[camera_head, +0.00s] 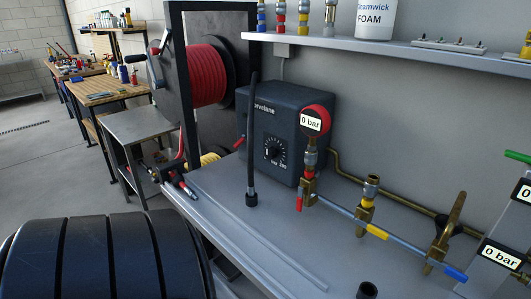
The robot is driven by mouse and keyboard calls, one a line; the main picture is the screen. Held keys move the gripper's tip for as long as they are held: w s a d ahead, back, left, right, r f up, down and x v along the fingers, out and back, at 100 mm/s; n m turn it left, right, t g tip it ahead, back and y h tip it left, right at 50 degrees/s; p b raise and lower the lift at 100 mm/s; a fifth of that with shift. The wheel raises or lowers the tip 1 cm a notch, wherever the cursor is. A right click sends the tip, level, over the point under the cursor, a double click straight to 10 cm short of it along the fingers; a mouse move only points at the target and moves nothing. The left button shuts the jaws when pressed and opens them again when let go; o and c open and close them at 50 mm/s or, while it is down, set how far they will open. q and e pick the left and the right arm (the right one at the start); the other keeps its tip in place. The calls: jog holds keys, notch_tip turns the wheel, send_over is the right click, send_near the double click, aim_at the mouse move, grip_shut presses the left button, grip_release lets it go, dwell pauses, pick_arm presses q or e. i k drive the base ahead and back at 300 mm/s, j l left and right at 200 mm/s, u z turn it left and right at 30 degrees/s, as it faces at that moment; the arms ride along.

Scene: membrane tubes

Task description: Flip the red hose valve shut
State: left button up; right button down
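A red-handled valve (299,196) sits on a brass fitting (310,188) on the grey bench, below a round red gauge (314,122) reading "0 bar". The red handle points down, beside the fitting's left side. I cannot tell from this whether the valve is open or shut. A red hose (208,75) is wound on a reel at the back left. Neither of my grippers shows in the head view.
A yellow handle (378,231) and a blue handle (455,273) lie along the pipe to the right. A dark box with a dial (272,150) and an upright black wand (251,150) stand left of the gauge. A shelf (330,43) overhangs behind. The bench's front left (235,222) is mostly clear.

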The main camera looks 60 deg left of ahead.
aim_at(300, 204)
jog(key=u, duration=1.55)
